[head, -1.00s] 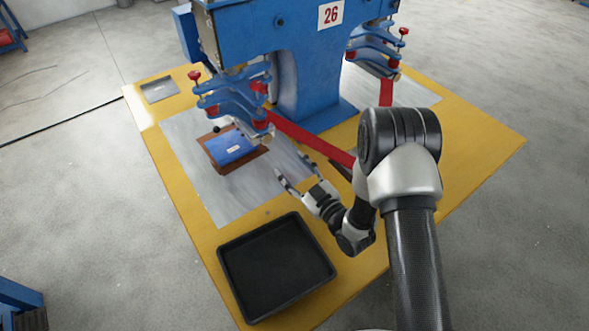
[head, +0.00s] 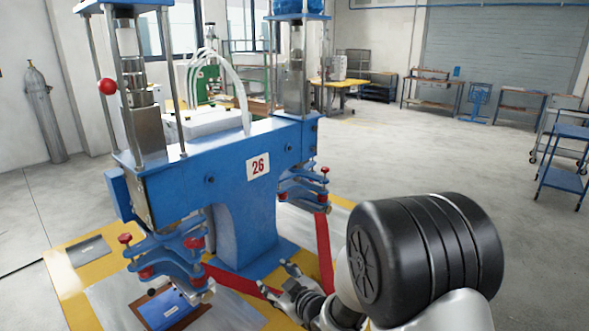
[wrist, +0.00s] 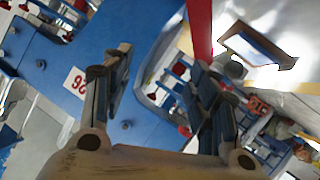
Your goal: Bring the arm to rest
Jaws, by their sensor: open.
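My gripper (head: 285,283) is raised in front of the blue machine marked 26 (head: 222,168), near the red bars at its base. In the wrist view its two fingers (wrist: 160,85) stand wide apart with nothing between them. The arm's large black joint fills the lower right of the head view and hides part of the yellow table (head: 88,265).
A blue piece (head: 168,308) lies on a brown base under the machine's left clamp (head: 165,258). A red bar (head: 324,252) slants down below the right clamp. Open grey floor lies to the right, with a blue cart (head: 565,165) at the edge.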

